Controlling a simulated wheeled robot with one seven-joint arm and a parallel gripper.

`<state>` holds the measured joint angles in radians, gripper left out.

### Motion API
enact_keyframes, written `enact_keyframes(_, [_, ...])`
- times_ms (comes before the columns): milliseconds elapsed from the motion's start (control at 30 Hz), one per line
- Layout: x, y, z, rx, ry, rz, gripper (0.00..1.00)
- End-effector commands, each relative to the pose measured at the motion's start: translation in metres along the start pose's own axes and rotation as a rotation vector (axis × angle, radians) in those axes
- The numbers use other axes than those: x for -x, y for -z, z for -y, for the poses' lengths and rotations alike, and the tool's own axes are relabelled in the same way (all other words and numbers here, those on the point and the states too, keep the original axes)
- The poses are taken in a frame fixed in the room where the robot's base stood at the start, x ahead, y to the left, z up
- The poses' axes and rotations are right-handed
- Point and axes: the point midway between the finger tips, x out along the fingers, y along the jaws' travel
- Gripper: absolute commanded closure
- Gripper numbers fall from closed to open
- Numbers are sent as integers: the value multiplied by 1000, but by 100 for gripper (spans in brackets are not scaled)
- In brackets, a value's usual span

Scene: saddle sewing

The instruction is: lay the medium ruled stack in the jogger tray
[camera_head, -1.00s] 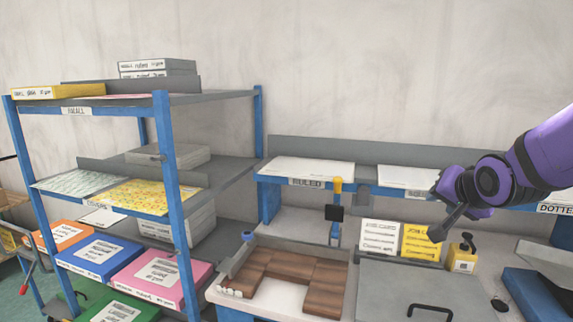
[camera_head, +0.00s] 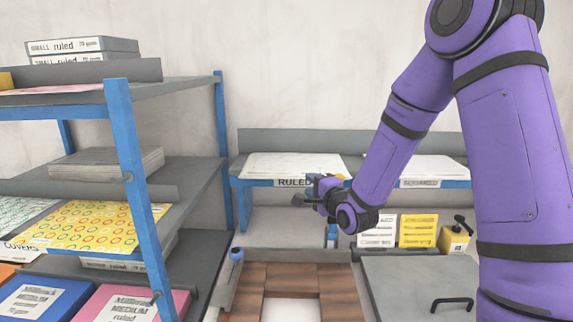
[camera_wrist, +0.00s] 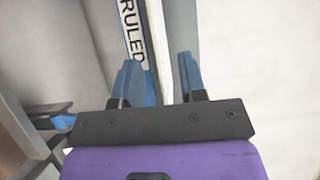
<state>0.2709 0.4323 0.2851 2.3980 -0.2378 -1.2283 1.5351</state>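A white paper stack (camera_head: 290,164) lies flat on the blue-edged shelf marked RULED (camera_head: 262,183); its size is not readable. My gripper (camera_head: 306,193) is at the front edge of this shelf, below the stack's front right part. In the wrist view my gripper (camera_wrist: 160,85) has its two fingers apart, with the pale front edge of the stack (camera_wrist: 155,45) between them. I cannot tell whether either finger touches it. A brown wood-block tray (camera_head: 250,290) with a pale middle, possibly the jogger tray, sits on the bench below.
Another white stack (camera_head: 415,167) lies on the shelf to the right, partly behind my arm. A blue-post rack (camera_head: 135,180) with covers and boxes stands at left. Two cards (camera_head: 418,230), a yellow block (camera_head: 453,240) and a grey panel with a black handle (camera_head: 452,303) are on the bench.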

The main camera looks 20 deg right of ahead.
Motion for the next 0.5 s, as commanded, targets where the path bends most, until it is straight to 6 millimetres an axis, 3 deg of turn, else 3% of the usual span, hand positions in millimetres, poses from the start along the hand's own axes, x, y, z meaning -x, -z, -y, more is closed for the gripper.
enact_keyframes(200, [-33, -1, -1, 2, -1, 2, 62])
enact_keyframes(500, [-54, -2, -3, 3, -2, 1, 62])
